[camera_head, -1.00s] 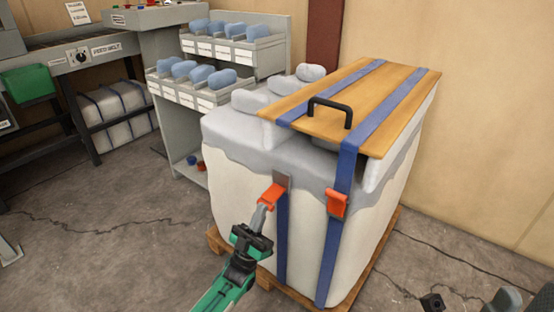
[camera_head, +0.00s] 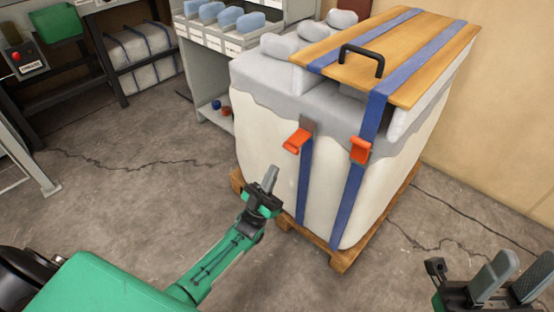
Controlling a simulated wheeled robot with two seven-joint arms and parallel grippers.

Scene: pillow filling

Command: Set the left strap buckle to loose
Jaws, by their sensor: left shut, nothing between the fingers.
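The left strap buckle (camera_head: 297,140) is orange with a grey plate, on the front of a big white sack. Its lever sticks out to the left, away from the sack. The left strap (camera_head: 304,185) is blue and hangs below it; no strap shows on the sack just above the plate. The right strap buckle (camera_head: 361,150) is orange and lies close against its blue strap. My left gripper (camera_head: 269,180) is shut and empty, below and left of the left buckle, apart from it. My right gripper (camera_head: 507,278) is open and empty at the lower right.
The sack (camera_head: 270,130) stands on a wooden pallet (camera_head: 345,262). A wooden board (camera_head: 410,40) with a black handle lies on top, among grey pillows. A shelf with blue pillows in bins (camera_head: 225,42) stands behind left. The cracked floor in front is clear.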

